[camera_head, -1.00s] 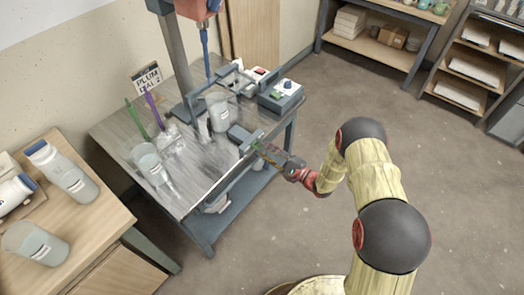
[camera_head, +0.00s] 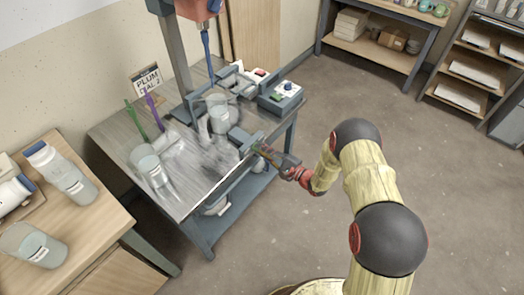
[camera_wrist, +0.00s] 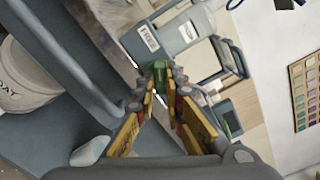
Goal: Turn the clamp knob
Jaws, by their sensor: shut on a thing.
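The clamp (camera_head: 240,134) is a blue-grey block at the front right edge of the metal table. Its knob (camera_wrist: 159,69) shows as a small green piece between my fingertips in the wrist view. My gripper (camera_head: 260,147) is at the clamp, with its fingers pointing toward the table edge. The wrist view shows the yellow-padded fingers (camera_wrist: 159,75) closed on the green knob. Most of the knob is hidden by the fingers, and its turn angle cannot be told.
A clear jug (camera_head: 217,119) stands behind the clamp, and another beaker (camera_head: 149,164) is toward the left. A grey control box (camera_head: 281,97) sits at the table's right. A white bucket (camera_wrist: 28,75) is below the table. Floor to the right is clear.

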